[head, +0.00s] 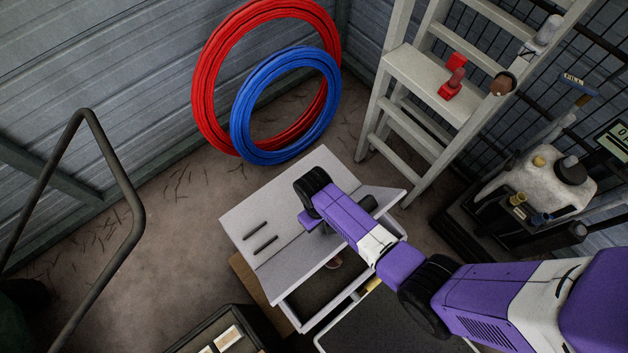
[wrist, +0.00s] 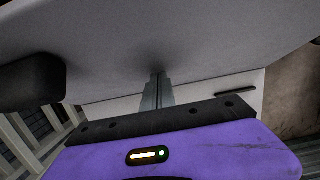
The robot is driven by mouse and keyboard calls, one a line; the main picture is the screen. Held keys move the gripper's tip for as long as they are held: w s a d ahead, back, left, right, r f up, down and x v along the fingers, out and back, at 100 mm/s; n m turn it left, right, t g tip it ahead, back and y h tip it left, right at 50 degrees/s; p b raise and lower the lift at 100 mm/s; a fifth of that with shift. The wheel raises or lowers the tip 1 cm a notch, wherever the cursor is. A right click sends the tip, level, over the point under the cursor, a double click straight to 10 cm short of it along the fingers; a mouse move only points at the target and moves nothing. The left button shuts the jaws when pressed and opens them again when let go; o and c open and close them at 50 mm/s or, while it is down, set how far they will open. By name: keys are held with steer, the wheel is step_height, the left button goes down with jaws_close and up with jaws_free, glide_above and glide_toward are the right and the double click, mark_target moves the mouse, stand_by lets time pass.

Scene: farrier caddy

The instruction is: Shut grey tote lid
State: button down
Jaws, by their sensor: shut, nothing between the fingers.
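The grey tote (head: 327,322) stands on the floor at the centre of the head view, its inside partly showing below the raised lid. The light grey lid (head: 290,258) is open and tilted, with two dark slots on its left part. My arm crosses in front of the lid, hiding part of it and my fingertips in the head view. In the wrist view my gripper (wrist: 158,78) is shut and empty. Its tips are at or very near the broad underside of a pale grey panel (wrist: 215,45), seemingly the lid. I cannot tell whether they touch.
A red hose coil (head: 205,95) and a blue one (head: 240,120) lean on the metal wall behind. A ladder (head: 425,85) stands at the back right. A dark box (head: 200,335) and a bent metal rail (head: 137,210) are at left. Some floor is clear behind the tote.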

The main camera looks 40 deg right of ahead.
mark_target(329, 238)
steer(key=shift+s+f, duration=0.1)
steer(key=shift+s, duration=0.05)
steer(key=shift+s+f, duration=0.25)
steer(key=shift+s, duration=0.25)
steer(key=shift+s+f, duration=0.1)
steer(key=shift+s+f, duration=0.3)
steer(key=shift+s, duration=0.2)
steer(key=shift+s+f, duration=0.1)
stand_by(0.4)
steer(key=shift+s+f, duration=0.5)
